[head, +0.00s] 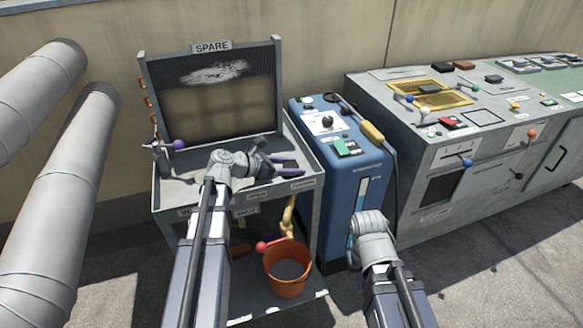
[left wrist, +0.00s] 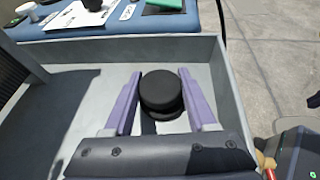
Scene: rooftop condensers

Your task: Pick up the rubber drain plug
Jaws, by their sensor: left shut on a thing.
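The black round rubber drain plug (left wrist: 161,92) is between the purple fingers of my left gripper (left wrist: 160,100) in the left wrist view. The gripper is shut on it. In the head view my left gripper (head: 286,161) is over the right part of the grey cart's top tray (head: 180,195). The plug is not clear in the head view. I cannot tell whether it touches the tray floor. My right arm is at the lower right of the head view, in front of the blue unit; its fingers do not show.
A framed SPARE screen (head: 212,95) stands at the tray's back. A purple-knobbed lever (head: 178,145) is at its left. An orange bucket (head: 288,272) is on the shelf below. A blue unit (head: 340,165) and a grey control bench (head: 480,130) stand to the right. Large pipes (head: 60,210) are at left.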

